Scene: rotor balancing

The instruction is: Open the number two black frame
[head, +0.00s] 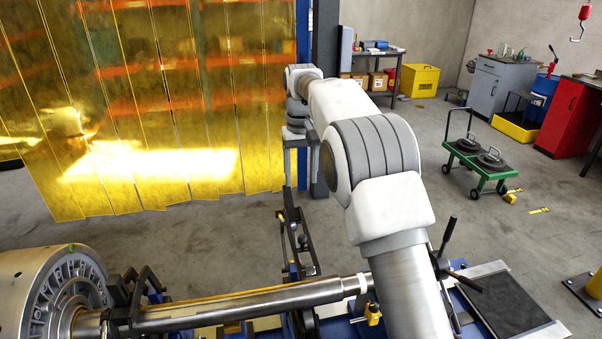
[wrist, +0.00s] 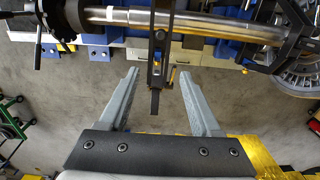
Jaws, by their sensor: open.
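A long black frame (head: 298,240) stands at the middle of the shaft (head: 235,305) in the head view, its narrow end reaching up and away from the shaft. It shows in the wrist view (wrist: 157,72) between my finger lines. Another black frame (head: 143,300) is beside the rotor at the left; it shows at the right in the wrist view (wrist: 290,45). I can read no number on either. My gripper (head: 300,183) is open and empty above the middle frame's far end, fingers pointing down. In the wrist view my gripper (wrist: 159,74) shows both fingers apart; contact is not visible.
The large rotor (head: 50,295) is at the lower left. A yellow strip curtain (head: 160,110) hangs behind, close left of my gripper, with a dark post (head: 325,100) beside it. A green cart (head: 478,160) stands at the right. The floor between is clear.

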